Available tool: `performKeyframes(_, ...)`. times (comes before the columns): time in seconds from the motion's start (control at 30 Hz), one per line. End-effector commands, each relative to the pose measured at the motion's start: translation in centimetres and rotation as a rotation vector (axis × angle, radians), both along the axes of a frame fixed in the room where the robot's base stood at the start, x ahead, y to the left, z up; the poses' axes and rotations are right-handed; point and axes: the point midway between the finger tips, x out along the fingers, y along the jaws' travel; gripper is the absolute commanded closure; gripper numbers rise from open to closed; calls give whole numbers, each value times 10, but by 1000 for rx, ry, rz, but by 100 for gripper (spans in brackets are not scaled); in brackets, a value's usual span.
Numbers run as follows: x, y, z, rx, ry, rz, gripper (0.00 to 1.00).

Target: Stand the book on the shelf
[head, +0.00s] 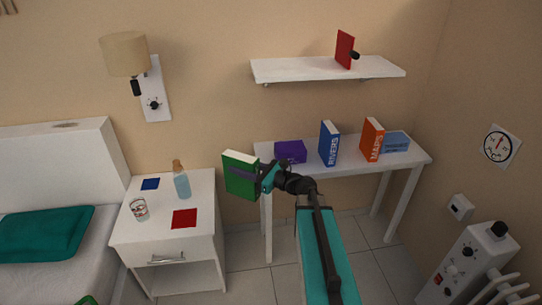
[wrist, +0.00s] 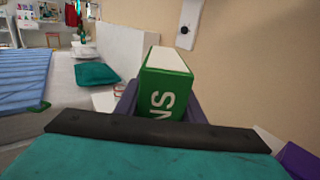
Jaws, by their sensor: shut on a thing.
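A green book (head: 240,188) is in my gripper (head: 252,174), held in the air just left of the white table. It looks roughly upright, slightly tilted. In the wrist view the green book (wrist: 165,88) shows its white page edge and part of its lettering, between the purple fingers of my gripper (wrist: 162,110). The white wall shelf (head: 300,72) is up and to the right of my gripper. A red book (head: 345,48) stands on it right of the middle, with a small dark round thing (head: 354,55) beside it. The left part of the shelf is bare.
The white table (head: 270,173) under the shelf bears a purple box-like thing (head: 290,152), a blue book (head: 329,143), an orange book (head: 372,139) and a light blue book (head: 396,142). The nightstand (head: 150,235) at left holds a bottle (head: 181,182) and a glass (head: 139,209). A wall lamp (head: 125,55) hangs above.

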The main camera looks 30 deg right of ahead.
Motion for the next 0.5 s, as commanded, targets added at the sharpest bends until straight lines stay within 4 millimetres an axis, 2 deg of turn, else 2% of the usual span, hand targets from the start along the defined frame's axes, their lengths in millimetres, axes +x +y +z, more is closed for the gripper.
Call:
performKeyframes(0.03, -7, 24, 1, 2, -1, 45, 100)
performKeyframes(0.2, -31, 84, 1, 2, -1, 182, 100)
performKeyframes(0.33, -49, 112, 2, 3, -1, 265, 100)
performKeyframes(0.5, -63, 125, 4, 3, 1, 321, 100)
